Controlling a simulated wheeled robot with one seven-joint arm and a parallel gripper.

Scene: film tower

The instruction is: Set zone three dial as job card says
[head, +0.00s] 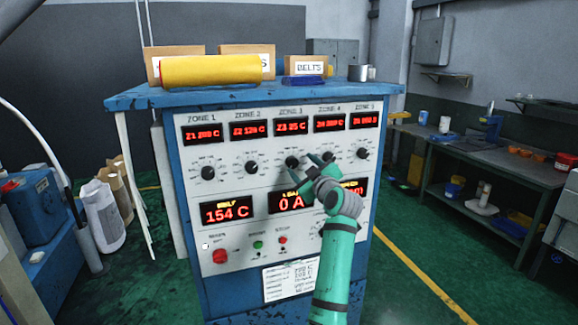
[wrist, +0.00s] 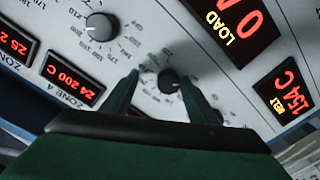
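The zone three dial (head: 292,162) is a black knob in the middle of the row on the white panel (head: 225,258). In the wrist view the dial (wrist: 168,80) sits between the two fingers of my gripper (wrist: 160,92), with a gap visible on each side. My gripper (head: 301,172) is open in front of it; I cannot tell how deep the fingers reach. The zone three display (head: 291,126) glows red and seems to read 25 C. The job card (head: 290,279) is low on the panel; its lines are too small to read surely.
The zone four dial (wrist: 100,27) is close beside my gripper, and its display (wrist: 73,80) reads 200 C. The zone two dial (head: 251,167) is on the other side. Below are a melt display (head: 227,211), a load display and push buttons (head: 258,244).

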